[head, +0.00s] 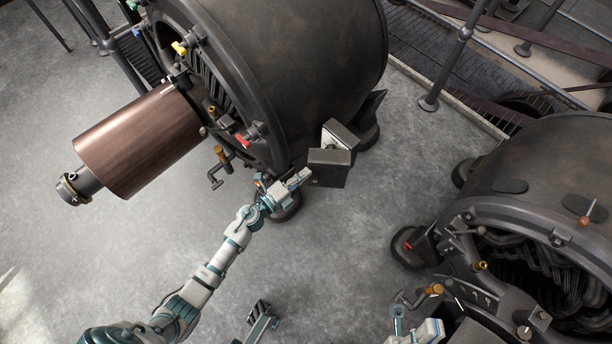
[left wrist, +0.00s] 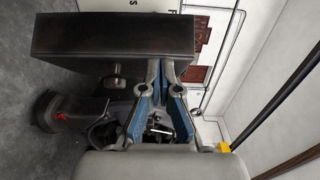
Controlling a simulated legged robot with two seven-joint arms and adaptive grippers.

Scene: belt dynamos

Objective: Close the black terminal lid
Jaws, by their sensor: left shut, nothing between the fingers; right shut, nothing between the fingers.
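The black terminal lid (head: 329,168) is a dark flat-sided piece hanging open in front of the terminal box (head: 342,135) on the large dynamo's right side. A paler face shows at the box's left. My left gripper (head: 304,174) is shut and empty, with its tips just left of the lid. In the left wrist view, a dark box-like panel (left wrist: 115,50), apparently the lid, fills the upper left, and the shut fingers (left wrist: 161,65) reach up by its right edge. I cannot tell whether they touch it. My right gripper (head: 432,327) is at the bottom edge, partly cut off, apart from the lid.
The large dynamo (head: 320,70) stands behind the box, with a copper-brown cylinder (head: 140,140) jutting left. A second dynamo (head: 540,170) stands at the right, near my right gripper. Railings (head: 450,60) run along the upper right. Grey floor between the dynamos is open.

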